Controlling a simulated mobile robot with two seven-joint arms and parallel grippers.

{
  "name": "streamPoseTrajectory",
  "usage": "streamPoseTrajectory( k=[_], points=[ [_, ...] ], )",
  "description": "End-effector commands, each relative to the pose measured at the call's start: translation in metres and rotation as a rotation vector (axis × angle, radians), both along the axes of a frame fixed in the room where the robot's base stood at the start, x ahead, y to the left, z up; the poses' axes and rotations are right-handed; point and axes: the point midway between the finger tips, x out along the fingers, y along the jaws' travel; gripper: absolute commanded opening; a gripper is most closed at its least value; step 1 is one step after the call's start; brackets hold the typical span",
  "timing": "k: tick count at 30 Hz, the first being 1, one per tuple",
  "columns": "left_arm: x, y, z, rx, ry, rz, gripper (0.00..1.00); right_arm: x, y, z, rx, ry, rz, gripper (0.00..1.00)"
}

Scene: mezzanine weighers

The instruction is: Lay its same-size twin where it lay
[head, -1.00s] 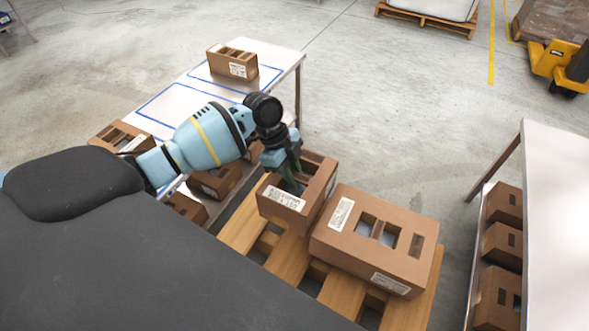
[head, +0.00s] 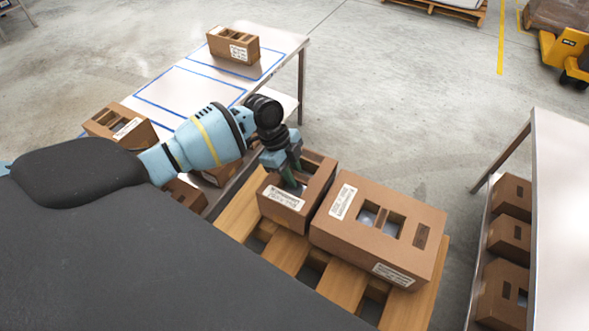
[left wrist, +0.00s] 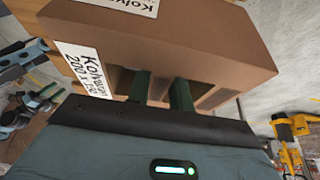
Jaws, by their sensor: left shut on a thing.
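My left gripper (head: 289,178) points down into the top openings of a small brown carton (head: 318,190) and is shut on it. The carton has a white label on its near side and is level, over the pallet (head: 283,262); whether it touches the planks I cannot tell. In the left wrist view both green fingers (left wrist: 163,90) reach into dark openings of a carton (left wrist: 165,45) with a printed label. A larger carton (head: 358,233) with two labels stands on the pallet just right of the small one. My right gripper is not in view.
A white table (head: 160,122) bears blue outlines; one carton (head: 222,45) stands at its far end, another (head: 108,118) near left. The middle outline (head: 190,90) looks empty. Cartons sit below. Right table (head: 562,210) has cartons (head: 510,240) on its lower shelf.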

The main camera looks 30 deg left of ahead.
Motion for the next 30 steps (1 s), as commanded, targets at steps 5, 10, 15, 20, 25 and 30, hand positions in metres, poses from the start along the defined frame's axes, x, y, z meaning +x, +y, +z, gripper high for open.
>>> streamPoseTrajectory(
  k=[5,10,15,20,25,30],
  points=[
    [0.000,0.000,-0.010,-0.002,-0.001,0.001,0.00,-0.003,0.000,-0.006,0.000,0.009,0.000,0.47],
    [0.001,0.000,-0.014,-0.002,-0.002,0.002,0.00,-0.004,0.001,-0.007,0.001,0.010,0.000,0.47],
    [0.001,0.000,-0.016,-0.002,-0.003,0.001,0.00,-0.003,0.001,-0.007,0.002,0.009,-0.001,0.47],
    [0.001,0.000,-0.015,-0.002,-0.003,0.001,0.00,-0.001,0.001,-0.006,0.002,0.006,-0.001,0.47],
    [0.001,0.000,-0.015,-0.001,-0.003,0.001,0.00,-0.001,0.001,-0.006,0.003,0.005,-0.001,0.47],
    [0.001,0.000,-0.017,-0.001,-0.002,0.001,0.00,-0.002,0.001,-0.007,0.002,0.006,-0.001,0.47]
  ],
)
